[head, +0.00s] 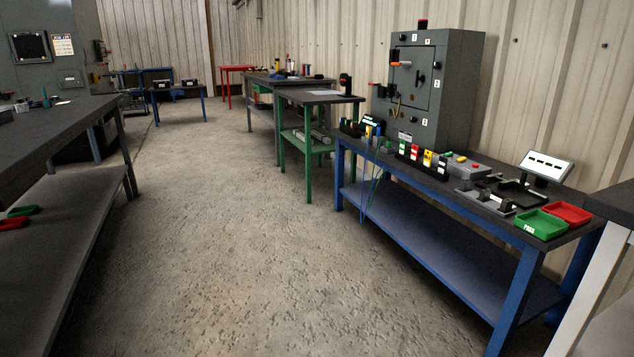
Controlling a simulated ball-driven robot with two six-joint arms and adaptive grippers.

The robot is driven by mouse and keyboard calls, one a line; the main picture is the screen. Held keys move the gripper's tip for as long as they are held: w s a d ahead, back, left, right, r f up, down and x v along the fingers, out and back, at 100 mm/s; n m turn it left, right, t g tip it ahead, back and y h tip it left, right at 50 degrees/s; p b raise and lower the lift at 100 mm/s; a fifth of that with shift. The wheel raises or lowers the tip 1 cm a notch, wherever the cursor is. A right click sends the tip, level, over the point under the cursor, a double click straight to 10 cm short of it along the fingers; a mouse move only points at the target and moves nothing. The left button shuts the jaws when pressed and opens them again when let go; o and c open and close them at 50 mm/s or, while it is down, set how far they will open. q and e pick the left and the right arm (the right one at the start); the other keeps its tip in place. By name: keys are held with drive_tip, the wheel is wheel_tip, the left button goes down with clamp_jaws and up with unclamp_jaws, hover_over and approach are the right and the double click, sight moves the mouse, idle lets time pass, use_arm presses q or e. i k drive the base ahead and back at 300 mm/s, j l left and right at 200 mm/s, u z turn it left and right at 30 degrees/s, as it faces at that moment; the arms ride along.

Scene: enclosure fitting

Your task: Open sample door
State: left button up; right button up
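A grey enclosure (458,85) stands at the back of the blue-legged bench on the right, against the corrugated wall. Its front carries a door panel (408,82) with dark edges, which looks closed. An orange handle (400,64) and dark knobs show on or beside the panel, with small white number labels around it. A red-topped fitting sits on its roof. I cannot tell from here which panel is the sample door. Neither of my grippers is in the head view.
The blue bench (470,205) holds colored blocks, a red bin (567,213), a green bin (541,225) and a tilted display (546,167). A green-legged table (320,97) stands beyond it. A dark bench (60,135) is at left. The concrete floor (220,220) between is clear.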

sight(421, 58)
drive_tip(key=i+z, duration=0.1)
drive_tip(key=i, duration=0.45)
drive_tip(key=i+j, duration=0.15)
drive_tip(key=i, duration=0.35)
drive_tip(key=i+j+z, duration=0.15)
drive_tip(key=i, duration=0.4)
